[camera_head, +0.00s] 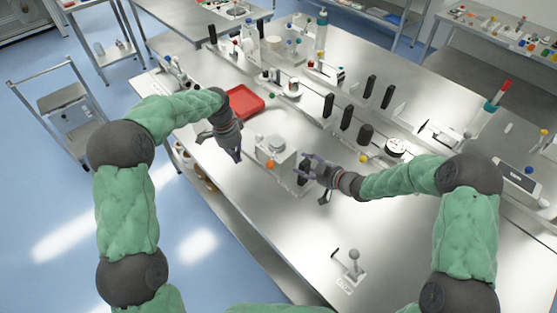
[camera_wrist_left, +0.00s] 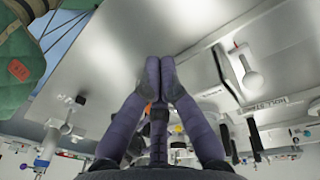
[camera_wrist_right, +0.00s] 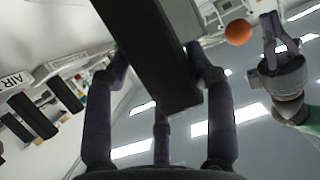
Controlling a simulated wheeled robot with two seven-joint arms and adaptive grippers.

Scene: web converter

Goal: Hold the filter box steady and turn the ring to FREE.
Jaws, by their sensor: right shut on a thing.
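The white filter box (camera_head: 287,157) stands on the metal table between my grippers, with a pale round part that may be the ring (camera_head: 276,144) on top. Its markings are too small to read. An orange knob (camera_head: 270,164) shows at its front and in the right wrist view (camera_wrist_right: 238,32). My right gripper (camera_head: 306,165) is shut on a black handle (camera_wrist_right: 150,45) at the box's right side. My left gripper (camera_head: 238,158) is left of the box, apart from it; its fingertips (camera_wrist_left: 160,62) meet with nothing visible between them.
A red tray (camera_head: 244,103) lies behind my left gripper. Several black upright blocks (camera_head: 347,117) stand in a row behind the box. A small lever fixture (camera_head: 352,268) is at the front right. Bare table lies in front of the box.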

